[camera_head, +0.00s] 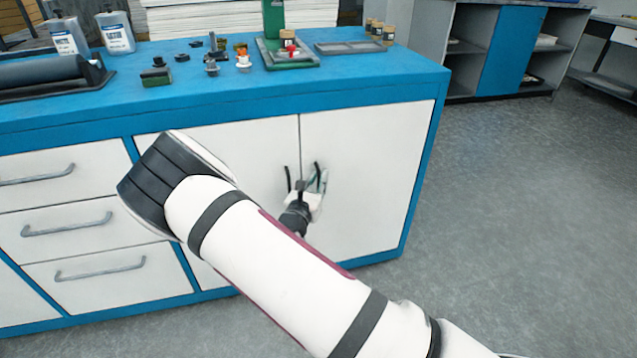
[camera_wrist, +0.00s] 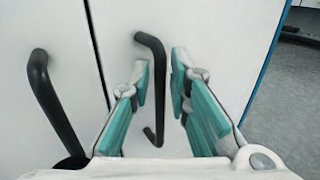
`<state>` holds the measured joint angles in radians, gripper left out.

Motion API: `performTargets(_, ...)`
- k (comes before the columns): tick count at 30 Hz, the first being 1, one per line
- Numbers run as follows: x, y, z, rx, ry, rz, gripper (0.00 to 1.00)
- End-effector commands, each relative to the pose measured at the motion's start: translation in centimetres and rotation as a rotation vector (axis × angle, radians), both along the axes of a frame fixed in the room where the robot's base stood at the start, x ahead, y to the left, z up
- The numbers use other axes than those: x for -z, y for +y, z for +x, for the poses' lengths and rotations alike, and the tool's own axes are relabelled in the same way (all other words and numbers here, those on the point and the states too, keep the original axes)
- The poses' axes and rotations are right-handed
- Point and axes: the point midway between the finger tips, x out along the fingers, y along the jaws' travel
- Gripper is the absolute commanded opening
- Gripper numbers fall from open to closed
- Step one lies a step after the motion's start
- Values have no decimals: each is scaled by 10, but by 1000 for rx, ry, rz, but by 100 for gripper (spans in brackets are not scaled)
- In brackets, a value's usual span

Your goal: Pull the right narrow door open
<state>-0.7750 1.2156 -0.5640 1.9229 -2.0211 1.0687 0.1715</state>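The right narrow door (camera_head: 367,165) is white and looks shut, flush with the left narrow door (camera_head: 250,160) along a thin seam. Its black bar handle (camera_wrist: 152,60) stands upright beside the seam in the wrist view. My gripper (camera_wrist: 162,72) is open, with one teal-padded finger on each side of this handle. The handle's bar lies between the pads, nearer the left one; I cannot tell whether they touch. In the head view my gripper (camera_head: 316,187) is at the handles, partly hidden behind my arm.
The left door's handle (camera_wrist: 52,105) is close to the left of my gripper. Drawers (camera_head: 75,220) with grey handles are at left. The blue worktop (camera_head: 390,75) above holds bottles, small parts and a green press. Grey floor (camera_head: 510,220) to the right is clear.

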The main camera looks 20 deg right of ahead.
Motion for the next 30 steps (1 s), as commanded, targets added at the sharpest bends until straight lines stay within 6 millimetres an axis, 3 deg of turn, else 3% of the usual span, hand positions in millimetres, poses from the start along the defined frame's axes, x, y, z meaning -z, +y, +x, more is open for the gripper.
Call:
performTargets(12, 0, -5, 7, -1, 0, 0, 17)
performTargets(15, 0, -5, 7, -1, 0, 0, 0)
performTargets(25, 0, -5, 5, -5, 2, -1, 0)
performTargets(30, -1, -8, -9, -31, 5, -2, 0)
